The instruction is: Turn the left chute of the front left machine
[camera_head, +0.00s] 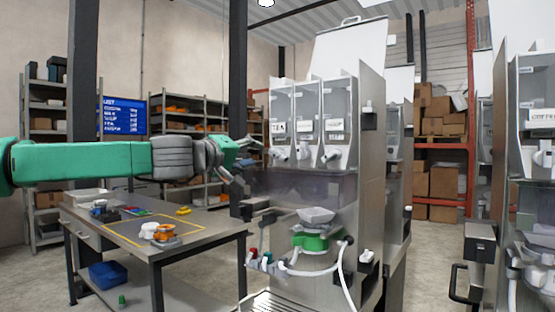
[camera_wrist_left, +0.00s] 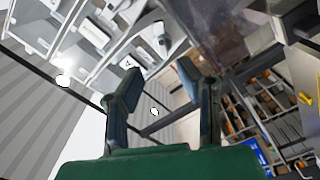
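The front left machine (camera_head: 370,200) is a tall steel dispenser with three clear hoppers side by side, the left one labelled TEA. Its left chute (camera_head: 278,154) is a pale spout under the left hopper. My left gripper (camera_head: 247,160) is just left of that chute and apart from it, with nothing held. In the left wrist view my left gripper (camera_wrist_left: 157,82) shows two spread fingers with an empty gap. The machine's hoppers (camera_wrist_left: 97,35) appear tilted at the upper left there, beyond the fingers. My right gripper is not in view.
A steel table (camera_head: 195,240) with small items and an orange-and-white device stands at the left. Below the hoppers are a white bowl on a green holder (camera_head: 315,238) and a white hose (camera_head: 310,272). Another machine (camera_head: 530,180) stands at the right, with floor between.

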